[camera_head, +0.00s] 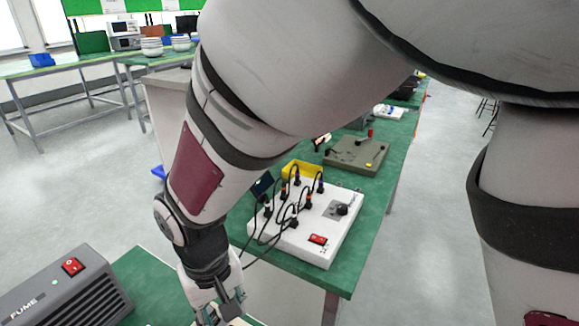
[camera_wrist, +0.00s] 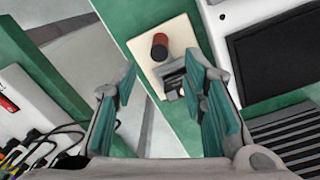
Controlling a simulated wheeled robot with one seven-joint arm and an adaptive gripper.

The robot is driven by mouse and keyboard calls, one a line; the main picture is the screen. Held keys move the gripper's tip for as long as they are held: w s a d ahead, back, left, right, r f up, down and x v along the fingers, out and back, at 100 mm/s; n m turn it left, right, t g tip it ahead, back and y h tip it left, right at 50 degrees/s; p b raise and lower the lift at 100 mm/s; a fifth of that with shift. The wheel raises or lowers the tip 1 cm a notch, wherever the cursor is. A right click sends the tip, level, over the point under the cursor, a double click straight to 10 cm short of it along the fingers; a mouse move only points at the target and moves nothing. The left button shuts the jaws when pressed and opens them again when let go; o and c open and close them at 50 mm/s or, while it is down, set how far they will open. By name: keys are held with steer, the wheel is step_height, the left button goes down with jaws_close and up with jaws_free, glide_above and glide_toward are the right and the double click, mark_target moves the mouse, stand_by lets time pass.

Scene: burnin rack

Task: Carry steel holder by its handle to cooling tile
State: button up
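A cream tile (camera_wrist: 139,48) lies on a green bench top in the wrist view. On it is a small grey metal piece (camera_wrist: 171,77), which looks like the steel holder. A short red-brown cylinder with a dark end (camera_wrist: 160,44), perhaps its handle, rises beside it. My gripper (camera_wrist: 165,72) is open, its teal-padded fingers spread on either side of the metal piece. The right finger is close to the piece; I cannot tell whether they touch. In the head view my gripper (camera_head: 222,309) is low at the bottom edge, and the holder is hidden or too small to make out.
A grey fume unit (camera_head: 72,292) with a red switch stands left of my gripper. A white test box (camera_head: 325,234) with several black cables sits on the green bench to the right. A yellow bin (camera_head: 303,169) and an olive box (camera_head: 357,152) lie beyond.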

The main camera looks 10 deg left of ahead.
steer(key=w+d+r+m+t, duration=0.1)
steer(key=d+r+m, duration=0.1)
steer(key=d+r, duration=0.7)
steer(key=w+d+r+m, duration=0.1)
steer(key=d+r+m, duration=0.1)
steer(key=d+r, duration=0.65)
steer(key=s+d+m+t, duration=0.1)
steer(key=s+d+m, duration=0.1)
steer(key=s+d, duration=0.3)
steer(key=s+d+m, duration=0.2)
steer(key=s+d, duration=0.3)
steer(key=d, duration=0.7)
steer(key=shift+s+t, duration=0.25)
steer(key=shift+t, duration=0.15)
steer(key=shift+d, duration=0.1)
